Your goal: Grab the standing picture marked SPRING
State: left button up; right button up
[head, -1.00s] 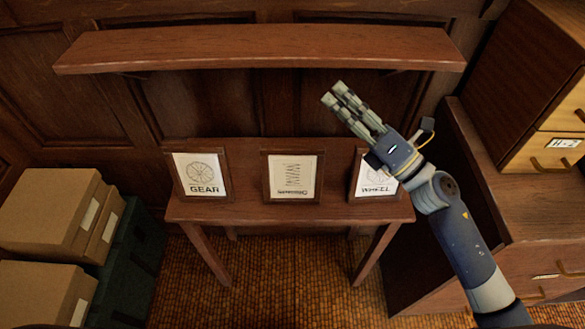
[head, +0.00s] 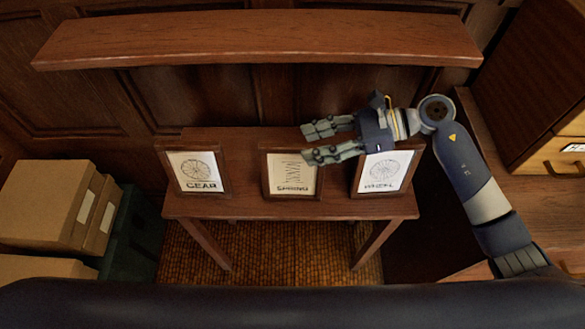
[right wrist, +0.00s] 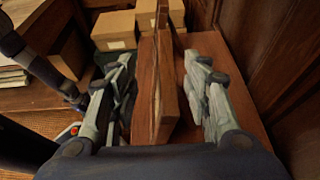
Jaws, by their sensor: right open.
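The SPRING picture (head: 291,175) stands in a brown wooden frame in the middle of the small table, its top right corner partly covered by my right gripper (head: 304,143). This gripper is open and points left, its fingers by the upper right of that frame. In the right wrist view a frame seen edge-on (right wrist: 166,95), which looks like the SPRING one, stands between the two spread fingers (right wrist: 160,58), with gaps on both sides. The GEAR picture (head: 196,172) stands to the left, the WHEEL picture (head: 384,173) to the right under my wrist. My left gripper does not show.
A wooden shelf (head: 256,45) juts from the wall above the table (head: 245,207). Cardboard boxes (head: 48,200) are stacked at left. A wooden cabinet (head: 530,215) stands at right.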

aim_at(294, 146)
jog(key=shift+a+f, duration=0.1)
jog(key=shift+a, duration=0.2)
jog(key=shift+w+a+f+p, duration=0.1)
jog(key=shift+w+a+p, duration=0.05)
jog(key=shift+a+p, duration=0.2)
jog(key=p+x, duration=0.1)
jog(key=x, duration=0.3)
jog(key=shift+w+p, duration=0.1)
jog(key=shift+p, duration=0.3)
jog(key=shift+a+f, duration=0.1)
jog(key=shift+f, duration=0.05)
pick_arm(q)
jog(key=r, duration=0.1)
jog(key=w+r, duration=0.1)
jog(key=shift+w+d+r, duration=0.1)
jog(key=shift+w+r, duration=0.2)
